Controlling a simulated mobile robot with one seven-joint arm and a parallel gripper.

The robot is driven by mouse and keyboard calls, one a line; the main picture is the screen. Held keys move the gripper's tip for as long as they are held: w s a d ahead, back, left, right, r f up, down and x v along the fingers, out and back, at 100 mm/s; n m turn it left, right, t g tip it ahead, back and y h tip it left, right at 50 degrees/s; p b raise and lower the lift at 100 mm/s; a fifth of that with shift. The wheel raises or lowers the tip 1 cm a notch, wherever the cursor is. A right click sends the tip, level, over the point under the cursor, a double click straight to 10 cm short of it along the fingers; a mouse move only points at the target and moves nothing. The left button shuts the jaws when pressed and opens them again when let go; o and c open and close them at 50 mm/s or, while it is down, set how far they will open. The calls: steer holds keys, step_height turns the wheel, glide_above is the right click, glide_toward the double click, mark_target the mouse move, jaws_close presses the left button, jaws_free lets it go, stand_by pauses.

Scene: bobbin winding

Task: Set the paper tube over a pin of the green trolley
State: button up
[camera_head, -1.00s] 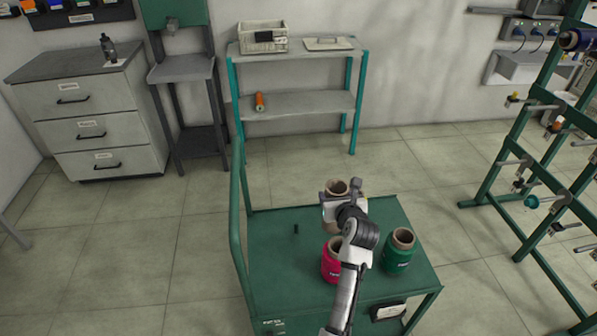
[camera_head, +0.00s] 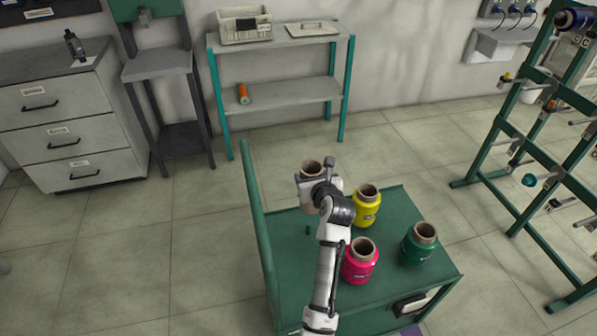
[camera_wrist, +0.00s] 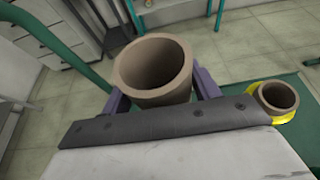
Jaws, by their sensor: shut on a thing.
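The brown paper tube (camera_head: 309,203) is upright in my gripper (camera_head: 314,189), held above the far left part of the green trolley (camera_head: 290,257). In the wrist view the tube (camera_wrist: 153,94) sits between the two purple fingers of my gripper (camera_wrist: 160,90), its open top toward the camera. A short dark pin (camera_head: 307,230) stands bare on the trolley top, just in front of the tube in the head view. The tube's lower end is partly hidden by my wrist, and I cannot tell its height above the trolley.
Yellow (camera_head: 366,212), pink (camera_head: 360,265) and green (camera_head: 419,250) bobbins stand on the trolley. The trolley's green handle (camera_head: 260,225) rises at its left edge. A grey shelf (camera_head: 285,90) stands behind; a green rack (camera_head: 530,140) with pegs is at right.

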step_height(320, 180, down, 7)
steer(key=b, duration=0.1)
steer(key=shift+b, duration=0.3)
steer(key=shift+a+r, duration=0.15)
steer(key=shift+r, duration=0.05)
steer(key=shift+p, duration=0.6)
steer(key=shift+f, duration=0.25)
steer(key=shift+f+b, duration=1.05)
steer(key=shift+f, duration=1.9)
